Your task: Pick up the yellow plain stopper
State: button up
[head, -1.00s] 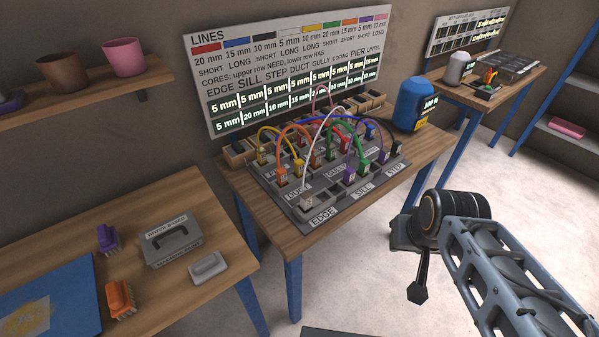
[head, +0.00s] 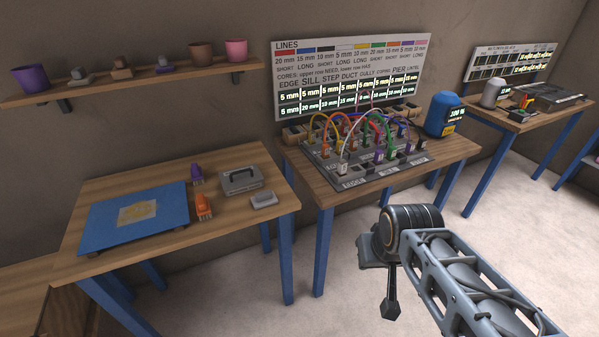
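I cannot make out a yellow plain stopper in this view. Small yellow, red and green items (head: 524,102) sit in a dark holder on the far right table, too small to identify. My arm reaches in from the lower right. A dark part at its end, perhaps my gripper (head: 391,302), hangs over the open floor, apart from every table. Its fingers cannot be made out, and I see nothing held there.
The middle table (head: 322,190) bears a cable board (head: 335,173) with coloured leads and a blue container (head: 443,115). The left table (head: 245,215) bears a blue mat (head: 105,222), brushes and a grey box (head: 240,180). A wall shelf (head: 140,88) holds pots. Floor in front is clear.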

aim_at(339, 144)
jog(key=u, duration=0.5)
jog(key=k, duration=0.15)
jog(key=z, duration=1.15)
jog(key=i, duration=1.5)
jog(key=u, duration=1.15)
jog(key=i, duration=0.3)
jog(key=u, duration=0.25)
